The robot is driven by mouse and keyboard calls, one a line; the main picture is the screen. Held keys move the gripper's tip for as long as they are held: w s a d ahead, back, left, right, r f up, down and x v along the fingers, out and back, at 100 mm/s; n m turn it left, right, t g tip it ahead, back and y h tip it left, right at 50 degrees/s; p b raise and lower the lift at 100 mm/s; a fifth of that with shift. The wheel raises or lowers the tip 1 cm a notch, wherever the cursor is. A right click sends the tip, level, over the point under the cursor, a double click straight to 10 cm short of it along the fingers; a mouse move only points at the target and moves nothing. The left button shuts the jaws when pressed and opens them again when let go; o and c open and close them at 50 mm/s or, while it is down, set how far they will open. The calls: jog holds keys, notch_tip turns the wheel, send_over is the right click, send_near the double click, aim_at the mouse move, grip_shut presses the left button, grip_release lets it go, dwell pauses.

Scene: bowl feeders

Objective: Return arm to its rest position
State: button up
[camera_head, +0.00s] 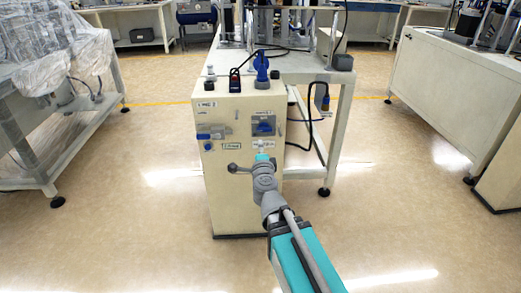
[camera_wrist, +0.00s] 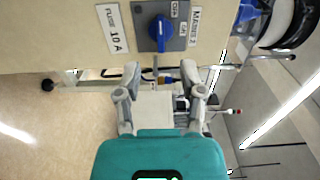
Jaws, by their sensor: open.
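My arm (camera_head: 300,255) reaches from the bottom of the head view up to the front of a cream control cabinet (camera_head: 235,185). The gripper end is small there and its fingers are hard to make out against the panel. In the wrist view my gripper (camera_wrist: 161,80) is open, with two grey fingers apart and nothing seen between them. A blue rotary switch (camera_wrist: 160,33) on a grey plate is just beyond the fingertips, with a gap visible. The same switch shows in the head view (camera_head: 264,127).
A white table (camera_head: 300,70) joins the cabinet behind. A bench with plastic-wrapped equipment (camera_head: 55,50) stands at left, and a long white bench (camera_head: 450,90) at right. A blue knob (camera_head: 262,65) stands on the cabinet top. The floor (camera_head: 120,230) on both sides is clear.

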jog(key=s+a+f+n+g+y+p, duration=0.25)
jog(key=s+f+n+g+y, duration=0.6)
jog(key=n, duration=0.75)
jog(key=s+d+f+n+g+h+p, duration=0.1)
jog(key=s+d+f+g+h, duration=0.1)
jog(key=s+d+g+h, duration=0.4)
jog(key=s+d+f+n+g+h+p, duration=0.1)
jog(key=s+d+f+g+h+p, duration=0.2)
jog(key=d, duration=0.5)
notch_tip(320, 180, up, 38)
jog(key=p, duration=3.6)
jog(key=shift+s+f, duration=0.25)
jog(key=shift+s, duration=0.1)
